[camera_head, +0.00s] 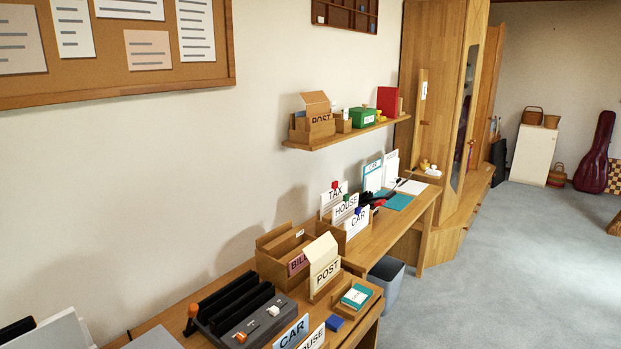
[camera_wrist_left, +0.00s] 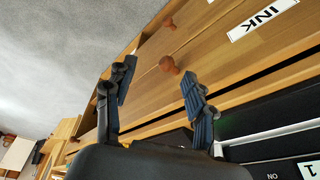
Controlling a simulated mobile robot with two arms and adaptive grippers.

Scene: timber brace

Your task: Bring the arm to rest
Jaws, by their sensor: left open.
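My left gripper (camera_wrist_left: 159,70) shows in the left wrist view with its two dark fingers spread apart. Nothing is held between them. A wooden drawer front with a round knob (camera_wrist_left: 170,65) shows behind the gap between the fingertips; I cannot tell how far off it is. My left gripper does not show clearly in the head view. My right gripper is in neither view.
A drawer label reading INK (camera_wrist_left: 263,18) is at the upper right of the wrist view. The head view shows a desk with a BILL box (camera_head: 270,240), a POST box (camera_head: 322,268) and a black rack (camera_head: 235,305). A wall shelf (camera_head: 340,134) hangs above. Grey carpet (camera_head: 500,270) lies clear at right.

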